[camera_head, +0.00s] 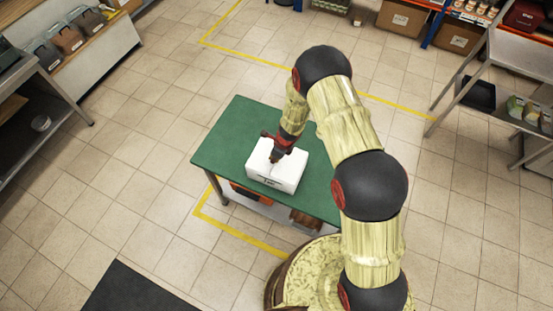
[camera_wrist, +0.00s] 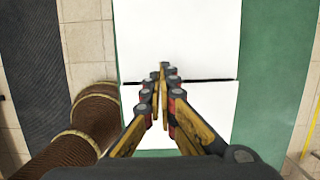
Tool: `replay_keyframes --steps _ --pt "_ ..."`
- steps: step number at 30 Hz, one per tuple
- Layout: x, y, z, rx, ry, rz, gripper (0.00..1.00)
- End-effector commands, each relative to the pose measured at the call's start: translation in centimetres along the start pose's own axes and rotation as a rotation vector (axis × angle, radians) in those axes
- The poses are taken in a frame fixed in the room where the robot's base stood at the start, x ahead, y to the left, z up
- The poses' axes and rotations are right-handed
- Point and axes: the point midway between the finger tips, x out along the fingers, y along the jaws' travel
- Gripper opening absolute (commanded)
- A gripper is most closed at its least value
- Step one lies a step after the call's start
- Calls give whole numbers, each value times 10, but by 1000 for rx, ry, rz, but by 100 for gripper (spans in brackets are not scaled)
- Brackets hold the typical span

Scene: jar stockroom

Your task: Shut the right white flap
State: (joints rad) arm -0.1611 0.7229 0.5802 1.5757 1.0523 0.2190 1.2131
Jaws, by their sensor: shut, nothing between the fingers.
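A white box (camera_head: 288,178) stands on a green table (camera_head: 232,128). My gripper (camera_head: 274,158) points down at the top of the box, with its fingers shut and empty. In the wrist view the shut fingertips (camera_wrist: 165,70) are over the middle of the white top, close to a thin dark seam. The seam parts two white panels, a far one (camera_wrist: 200,35) and a near one (camera_wrist: 218,110). Both look about flat. I cannot tell which is the right flap, or whether the fingertips touch a panel. My fingers hide part of the seam and of the near panel.
Bare green tabletop lies around the box. Yellow floor lines (camera_head: 240,238) run around the table. A dark mat (camera_head: 140,292) lies at the lower left.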

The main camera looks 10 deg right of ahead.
Motion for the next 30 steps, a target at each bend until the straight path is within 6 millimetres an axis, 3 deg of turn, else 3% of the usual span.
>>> replay_keyframes --steps 10,30 --pt "11 0 1 0 0 0 0" --pt "7 1 2 0 1 2 0"
